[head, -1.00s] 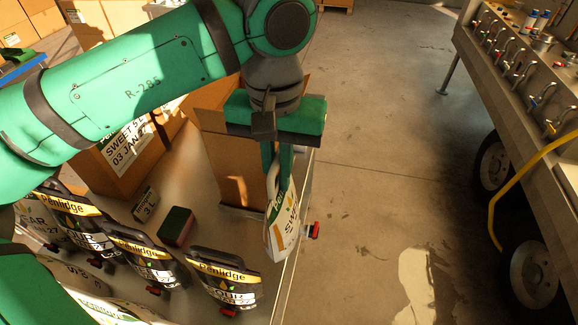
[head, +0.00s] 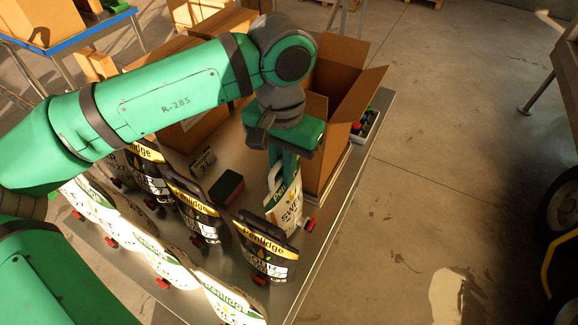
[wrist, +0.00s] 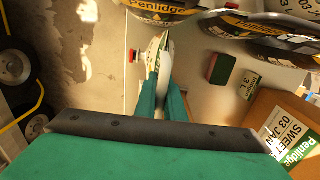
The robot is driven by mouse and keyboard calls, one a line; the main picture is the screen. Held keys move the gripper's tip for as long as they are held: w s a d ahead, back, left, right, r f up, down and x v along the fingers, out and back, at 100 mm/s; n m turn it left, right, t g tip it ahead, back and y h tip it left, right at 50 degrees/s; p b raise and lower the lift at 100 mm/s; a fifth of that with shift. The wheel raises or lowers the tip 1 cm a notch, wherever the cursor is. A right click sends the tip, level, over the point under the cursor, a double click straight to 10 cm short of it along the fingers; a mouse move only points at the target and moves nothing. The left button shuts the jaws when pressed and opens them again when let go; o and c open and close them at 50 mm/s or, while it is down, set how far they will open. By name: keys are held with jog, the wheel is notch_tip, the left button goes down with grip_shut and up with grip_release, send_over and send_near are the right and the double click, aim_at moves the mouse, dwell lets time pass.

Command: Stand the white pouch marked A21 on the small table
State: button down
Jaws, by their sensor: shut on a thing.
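My gripper (head: 285,170) is shut on the top of a white pouch (head: 286,210) with a green band, the letters "SWE" and a red cap. The pouch hangs roughly upright by the right edge of the steel table (head: 325,240); I cannot tell if its base touches the top. In the wrist view my gripper's fingers (wrist: 163,98) close on the same pouch (wrist: 156,52), seen edge-on. No A21 mark is readable. More white pouches (head: 165,258) stand at the front left. I cannot tell which table is the small one.
Black-and-yellow pouches (head: 266,252) stand close in front of the held one. A green-and-brown sponge (head: 227,187) lies left of it. An open carton (head: 335,110) stands behind. A blue-edged table (head: 70,45) is at the back left.

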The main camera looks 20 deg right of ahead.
jog(key=shift+w+a+f, duration=0.2)
jog(key=shift+f, duration=1.65)
jog(key=c, duration=1.8)
grip_release()
jog(key=shift+c, duration=0.2)
notch_tip(320, 180, up, 12)
jog(key=shift+r, duration=0.1)
jog(key=shift+s, duration=0.1)
